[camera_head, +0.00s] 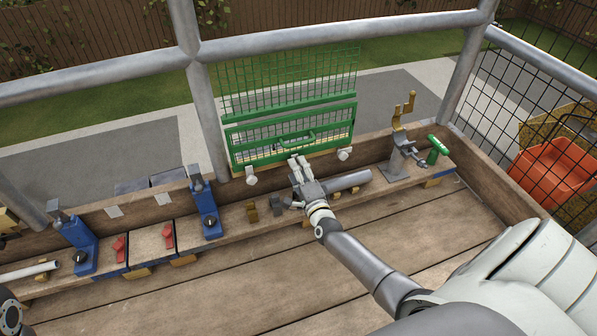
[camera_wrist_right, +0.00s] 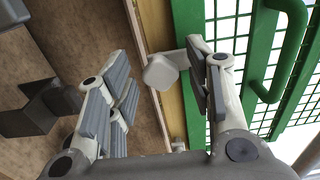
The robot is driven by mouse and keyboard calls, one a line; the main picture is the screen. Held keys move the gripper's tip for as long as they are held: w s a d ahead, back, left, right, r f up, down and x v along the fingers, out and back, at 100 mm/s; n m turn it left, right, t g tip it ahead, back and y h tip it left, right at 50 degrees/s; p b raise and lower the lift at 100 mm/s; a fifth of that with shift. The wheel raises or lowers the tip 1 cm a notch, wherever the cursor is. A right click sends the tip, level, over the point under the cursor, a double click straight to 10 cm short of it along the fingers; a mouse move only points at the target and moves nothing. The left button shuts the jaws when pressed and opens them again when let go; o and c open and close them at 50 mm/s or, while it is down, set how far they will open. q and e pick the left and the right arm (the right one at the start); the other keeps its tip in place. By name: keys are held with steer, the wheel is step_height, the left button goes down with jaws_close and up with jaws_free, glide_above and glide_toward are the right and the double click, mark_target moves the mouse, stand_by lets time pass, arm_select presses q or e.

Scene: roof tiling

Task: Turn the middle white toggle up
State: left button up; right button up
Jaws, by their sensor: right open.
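Three white toggles appear to sit along the wooden strip under the green mesh panel (camera_head: 291,118). The left toggle (camera_head: 251,175) and right toggle (camera_head: 344,154) show in the head view; the middle one is hidden there by my right gripper (camera_head: 297,165). In the right wrist view the middle toggle (camera_wrist_right: 160,71) lies between the spread fingers, its blunt end toward the picture's left, away from the panel. It is close beside the finger on the panel side; contact cannot be told. My right gripper is open. My left gripper does not show.
A green handle (camera_head: 297,140) stands out from the panel above my right gripper. Grey block (camera_head: 277,206) and ochre block (camera_head: 251,211) stand on the ledge to its left. A grey cylinder (camera_head: 346,181) lies to its right. The wooden floor (camera_head: 230,285) in front is clear.

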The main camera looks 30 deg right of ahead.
steer(key=shift+s, duration=0.1)
steer(key=v, duration=1.2)
